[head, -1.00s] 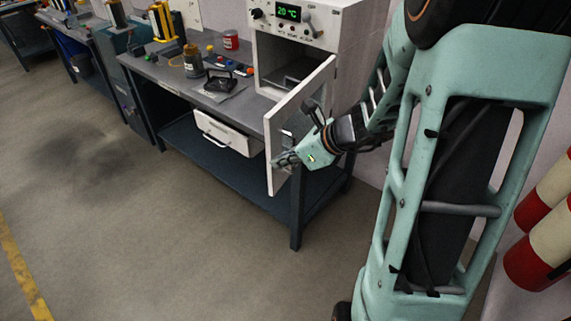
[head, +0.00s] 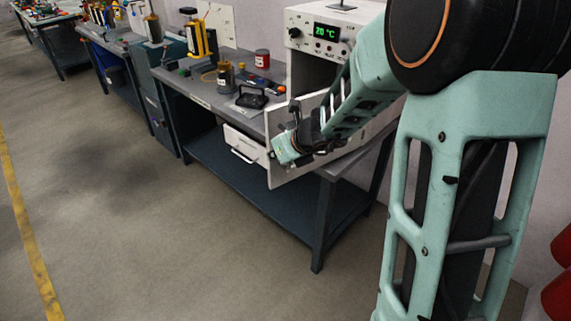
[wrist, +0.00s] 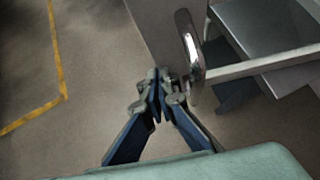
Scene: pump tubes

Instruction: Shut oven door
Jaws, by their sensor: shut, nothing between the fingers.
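The white oven (head: 368,20) stands on the bench with a green "20 °C" display. Its white door (head: 285,178) stands partly open, and the dark oven opening (head: 308,72) shows above and behind it. My gripper (head: 279,156) is at the near face of the door, close to its free lower left edge. My arm hides much of the door. In the wrist view my shut, empty gripper (wrist: 162,80) is beside a grey panel that appears to be the door (wrist: 158,22), just left of its silver handle (wrist: 189,45). Contact cannot be told.
The bench (head: 215,97) holds a black-handled item (head: 252,97), a brown bottle (head: 225,75) and a red can (head: 262,59). A white drawer (head: 243,145) hangs below the bench top. Floor at left, with a yellow line (head: 25,220), is clear. Red cylinders (head: 560,285) stand at right.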

